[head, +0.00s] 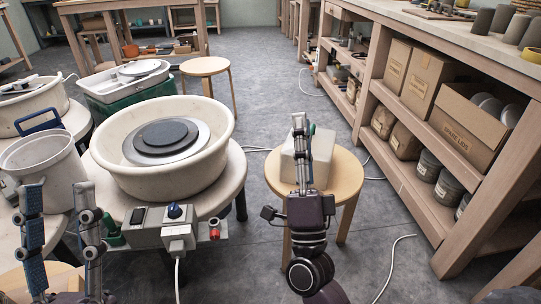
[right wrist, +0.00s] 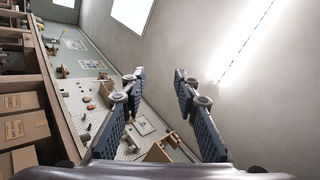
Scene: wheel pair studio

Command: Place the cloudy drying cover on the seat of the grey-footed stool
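A pale, whitish block-like thing (head: 288,166) sits on the seat of the near round wooden stool (head: 345,180); it may be the cloudy cover, but my right gripper hides part of it. A second round wooden stool (head: 205,66) stands further back with a bare seat. I cannot tell the foot colour of either stool. My right gripper (head: 302,122) points up in front of the block in the head view; in the right wrist view (right wrist: 158,75) its fingers are apart and empty. My left gripper (head: 60,198) is open and empty at the lower left.
A potter's wheel with a cream basin (head: 222,105) stands left of the near stool, with a control box (head: 165,225) at its front. A white bucket (head: 50,178) is at the far left. A shelf bench (head: 430,190) with boxes lines the right. Cables cross the open floor.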

